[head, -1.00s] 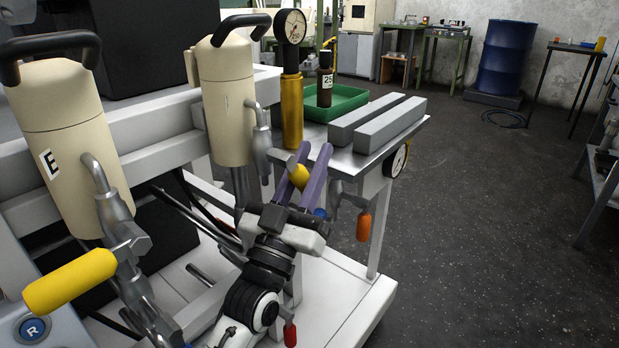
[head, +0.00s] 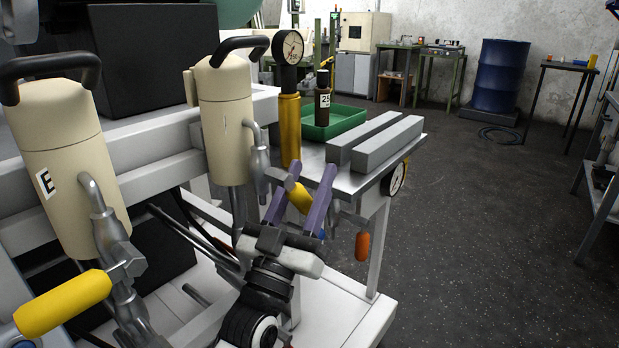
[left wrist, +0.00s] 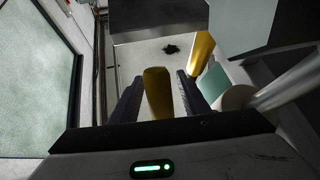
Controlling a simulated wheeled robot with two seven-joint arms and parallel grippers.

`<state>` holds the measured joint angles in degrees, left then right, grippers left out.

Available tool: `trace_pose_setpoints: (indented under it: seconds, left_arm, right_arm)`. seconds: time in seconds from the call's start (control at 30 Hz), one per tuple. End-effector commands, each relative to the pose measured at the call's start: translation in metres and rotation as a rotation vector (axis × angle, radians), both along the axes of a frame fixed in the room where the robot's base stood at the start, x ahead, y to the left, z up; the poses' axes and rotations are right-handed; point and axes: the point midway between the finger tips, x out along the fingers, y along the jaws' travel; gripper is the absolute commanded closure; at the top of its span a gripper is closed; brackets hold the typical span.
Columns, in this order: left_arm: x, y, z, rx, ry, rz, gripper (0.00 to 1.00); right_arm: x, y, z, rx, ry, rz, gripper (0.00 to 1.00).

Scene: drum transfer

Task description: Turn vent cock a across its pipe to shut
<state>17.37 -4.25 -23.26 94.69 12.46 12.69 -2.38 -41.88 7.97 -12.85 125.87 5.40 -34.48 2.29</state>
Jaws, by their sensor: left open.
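My left gripper (head: 310,172) has two purple fingers, spread apart, pointing away from me beside the bench. A small yellow handle (head: 299,197) lies between the fingers. In the left wrist view the yellow handle (left wrist: 158,93) stands between the two dark fingers with a gap on each side. Its pipe joint is mostly hidden behind the fingers. A larger yellow handle (head: 62,304) sits on the fittings below the cream canister marked E (head: 62,170). An orange handle (head: 362,246) hangs under the bench's right end. I see no letter a on any cock. My right gripper is out of view.
A second cream canister (head: 226,130), a brass column (head: 290,130) with a dial gauge and a green tray (head: 334,124) stand close behind my left gripper. Two grey bars (head: 388,145) lie on the bench top.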

Motion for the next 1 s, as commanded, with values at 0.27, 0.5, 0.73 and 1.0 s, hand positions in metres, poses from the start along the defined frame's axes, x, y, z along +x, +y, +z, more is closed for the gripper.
trace_pose_setpoints:
  seconds: [0.27,0.5,0.73,1.0]
  left_arm:
    - [-0.037,0.015,-0.029,0.002,0.006,-0.001,0.58]
    - [-0.067,0.027,-0.051,0.002,0.003,-0.001,0.58]
    - [-0.076,0.031,-0.057,0.001,0.001,-0.001,0.58]
    - [-0.076,0.03,-0.057,0.001,0.001,-0.001,0.72]
  right_arm:
    - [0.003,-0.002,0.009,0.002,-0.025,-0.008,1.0]
    - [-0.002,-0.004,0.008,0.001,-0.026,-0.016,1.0]
    - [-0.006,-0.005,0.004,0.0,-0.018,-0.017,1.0]
    - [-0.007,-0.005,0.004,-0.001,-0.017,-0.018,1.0]
